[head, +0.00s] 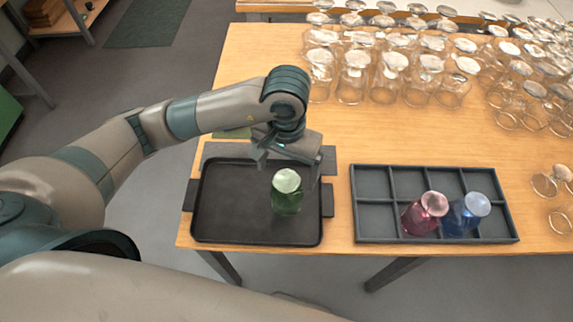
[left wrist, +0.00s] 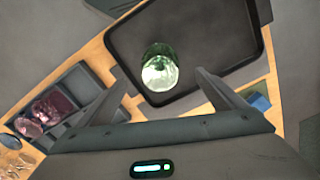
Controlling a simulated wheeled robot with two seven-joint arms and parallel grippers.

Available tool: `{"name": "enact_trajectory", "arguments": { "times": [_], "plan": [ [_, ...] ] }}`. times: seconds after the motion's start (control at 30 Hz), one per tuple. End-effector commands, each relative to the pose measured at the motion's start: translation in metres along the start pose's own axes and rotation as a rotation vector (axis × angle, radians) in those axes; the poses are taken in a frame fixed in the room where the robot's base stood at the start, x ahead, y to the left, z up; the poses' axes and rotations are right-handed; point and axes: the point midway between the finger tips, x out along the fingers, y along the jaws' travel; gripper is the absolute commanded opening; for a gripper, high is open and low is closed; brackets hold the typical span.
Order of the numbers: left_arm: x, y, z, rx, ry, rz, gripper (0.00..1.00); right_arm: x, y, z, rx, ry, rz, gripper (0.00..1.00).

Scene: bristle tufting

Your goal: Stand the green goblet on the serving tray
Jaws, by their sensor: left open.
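The green goblet (head: 286,196) stands upright in line on the black serving tray (head: 232,205), right of its middle, with a pale round end facing up. My left gripper (head: 289,165) is open just above and behind it. In the left wrist view the green goblet (left wrist: 159,68) shows between the two spread fingers of the left gripper (left wrist: 163,80), with clear gaps on both sides, and the tray (left wrist: 222,35) lies beneath it. The fingers do not appear to touch it. My right gripper is not in view.
A dark divided crate (head: 372,205) right of the tray holds a red goblet (head: 418,218) and a blue goblet (head: 462,216); its other visible compartments are empty. Many clear glasses (head: 390,80) crowd the back right of the wooden table (head: 255,52). Bare tabletop lies behind the crate.

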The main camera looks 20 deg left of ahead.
Motion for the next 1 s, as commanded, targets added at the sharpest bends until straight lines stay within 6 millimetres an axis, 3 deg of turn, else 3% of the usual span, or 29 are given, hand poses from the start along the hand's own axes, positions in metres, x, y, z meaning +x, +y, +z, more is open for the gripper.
{"name": "enact_trajectory", "arguments": {
  "times": [0.3, 1.0],
  "plan": [
    [-0.020, 0.000, -0.001, 0.000, 0.001, 0.000, 0.90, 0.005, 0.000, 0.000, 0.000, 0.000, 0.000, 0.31],
    [-0.021, 0.000, 0.000, -0.001, 0.000, 0.000, 0.90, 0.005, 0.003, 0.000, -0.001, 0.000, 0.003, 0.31]
  ]
}}
